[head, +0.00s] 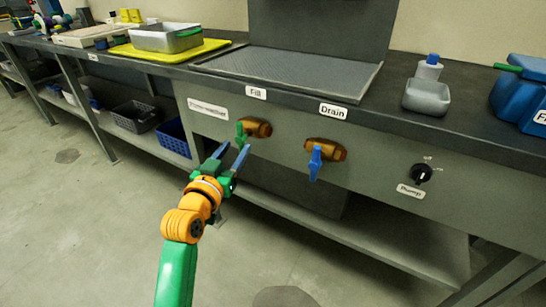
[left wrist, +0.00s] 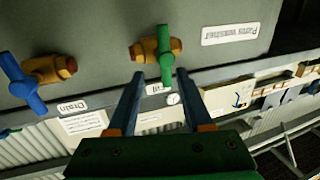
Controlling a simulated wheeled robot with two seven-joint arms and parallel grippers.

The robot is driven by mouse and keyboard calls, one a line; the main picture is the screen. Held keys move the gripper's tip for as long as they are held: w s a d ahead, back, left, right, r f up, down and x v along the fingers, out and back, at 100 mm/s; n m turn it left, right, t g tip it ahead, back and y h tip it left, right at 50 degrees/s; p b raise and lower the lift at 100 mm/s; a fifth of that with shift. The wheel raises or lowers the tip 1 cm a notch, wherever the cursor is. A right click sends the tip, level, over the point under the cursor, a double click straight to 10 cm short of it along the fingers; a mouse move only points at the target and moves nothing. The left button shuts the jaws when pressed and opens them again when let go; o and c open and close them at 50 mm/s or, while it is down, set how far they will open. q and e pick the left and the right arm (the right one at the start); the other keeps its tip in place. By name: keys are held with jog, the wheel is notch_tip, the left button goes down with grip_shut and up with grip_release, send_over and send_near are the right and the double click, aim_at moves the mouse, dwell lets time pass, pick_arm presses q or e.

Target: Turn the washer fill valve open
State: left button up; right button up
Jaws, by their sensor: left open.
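The fill valve has a brass body (head: 259,128) and a green handle (head: 240,133), mounted on the grey front panel under the "Fill" label (head: 256,93). The green handle hangs roughly downward in the head view. My left gripper (head: 233,148) is open and empty, just below and in front of the handle. In the left wrist view the green handle (left wrist: 165,55) stands upright in the picture, just beyond and between the tips of the open left gripper (left wrist: 160,73). I cannot tell whether they touch. My right gripper is not in view.
The drain valve with its blue handle (head: 315,163) is close to the right. A black pump knob (head: 422,173) is further right. The worktop edge overhangs the panel, and a lower shelf (head: 360,245) runs below. A blue basket (head: 174,136) sits on the shelf at left.

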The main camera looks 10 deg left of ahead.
aim_at(239, 135)
pick_arm(q)
jog(key=w, duration=0.4)
jog(key=w+r, duration=0.1)
jog(key=w, duration=0.1)
jog(key=shift+w+a+b, duration=0.2)
jog(key=shift+w+b, duration=0.05)
jog(key=shift+b, duration=0.15)
grip_shut()
